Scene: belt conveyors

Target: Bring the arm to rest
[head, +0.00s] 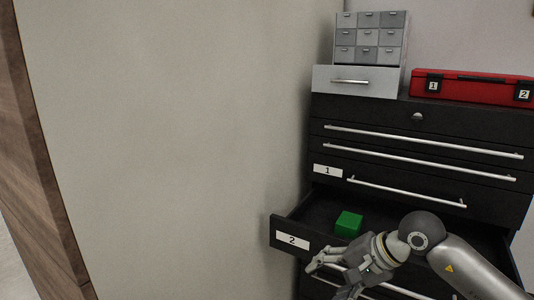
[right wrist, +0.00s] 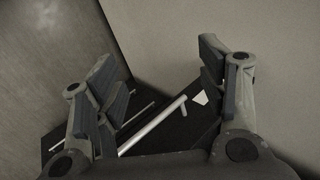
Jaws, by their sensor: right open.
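My right gripper (head: 330,276) is at the lower right of the head view, in front of the open drawer marked 2. Its arm comes in from the lower right corner. A green block (head: 348,223) lies inside the open drawer (head: 290,239), behind and above the gripper in the picture. My left gripper is not in view.
The black drawer cabinet (head: 410,119) stands against the wall (head: 170,130). A red case (head: 470,88) and a small grey drawer unit (head: 369,38) sit on top. Drawer handles (right wrist: 153,127) show beyond my fingers in the wrist view. The left side is a blank wall.

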